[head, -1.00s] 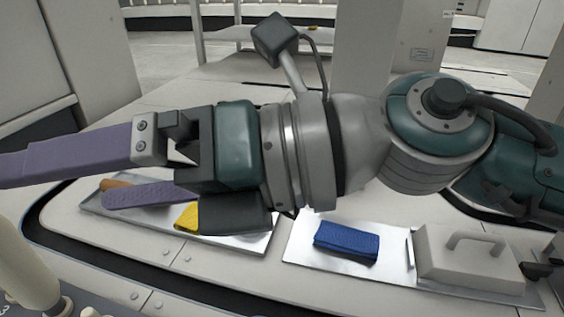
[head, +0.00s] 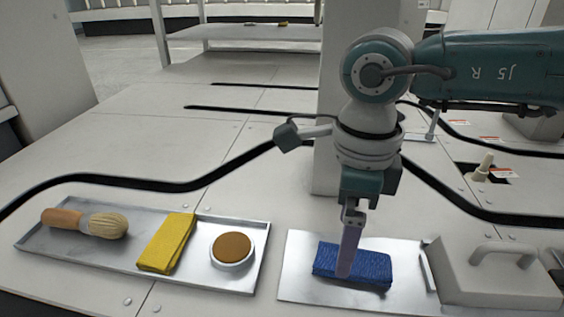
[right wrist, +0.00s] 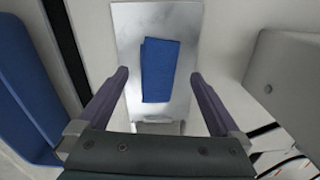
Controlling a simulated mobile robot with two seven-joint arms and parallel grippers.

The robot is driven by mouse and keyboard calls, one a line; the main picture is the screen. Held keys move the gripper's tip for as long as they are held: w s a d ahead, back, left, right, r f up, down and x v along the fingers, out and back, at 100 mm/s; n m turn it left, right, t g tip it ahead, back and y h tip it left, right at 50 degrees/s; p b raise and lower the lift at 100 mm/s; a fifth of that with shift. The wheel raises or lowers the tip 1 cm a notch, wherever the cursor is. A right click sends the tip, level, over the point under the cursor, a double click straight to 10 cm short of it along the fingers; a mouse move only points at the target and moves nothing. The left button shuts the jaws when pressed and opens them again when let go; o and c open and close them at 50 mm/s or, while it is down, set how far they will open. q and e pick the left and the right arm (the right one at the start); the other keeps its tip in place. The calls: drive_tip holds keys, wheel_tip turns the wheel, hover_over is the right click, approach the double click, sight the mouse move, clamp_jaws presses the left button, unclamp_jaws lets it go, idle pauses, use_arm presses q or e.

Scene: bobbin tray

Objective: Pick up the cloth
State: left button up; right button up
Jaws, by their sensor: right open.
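A folded blue cloth (head: 375,266) lies flat on a bare metal plate (head: 300,285) in the head view. A folded yellow cloth (head: 167,243) lies in the metal tray to the left. My right gripper (head: 346,268) points down over the blue cloth and hides a little of it. In the right wrist view my right gripper (right wrist: 159,75) is open and empty, with one finger on each side of the blue cloth (right wrist: 159,70). Whether the fingertips touch the plate, I cannot tell. My left gripper is not in view.
The left tray (head: 190,278) also holds a wooden-handled brush (head: 105,225) and a round brown-topped white dish (head: 233,248). A grey block with a handle (head: 500,275) stands just right of the blue cloth. The worktop behind the trays is mostly clear.

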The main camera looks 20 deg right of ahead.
wheel_tip(320, 180, down, 4)
drive_tip(key=b, duration=0.3)
drive_tip(key=shift+s+f, duration=0.1)
drive_tip(key=shift+f, duration=0.05)
drive_tip(key=shift+c, duration=0.2)
drive_tip(key=c, duration=1.3)
drive_tip(key=shift+r+p, duration=0.25)
drive_tip(key=shift+p, duration=0.05)
wheel_tip(320, 180, up, 20)
drive_tip(key=p, duration=1.1)
drive_tip(key=shift+p, duration=0.4)
drive_tip(key=shift+f, duration=0.1)
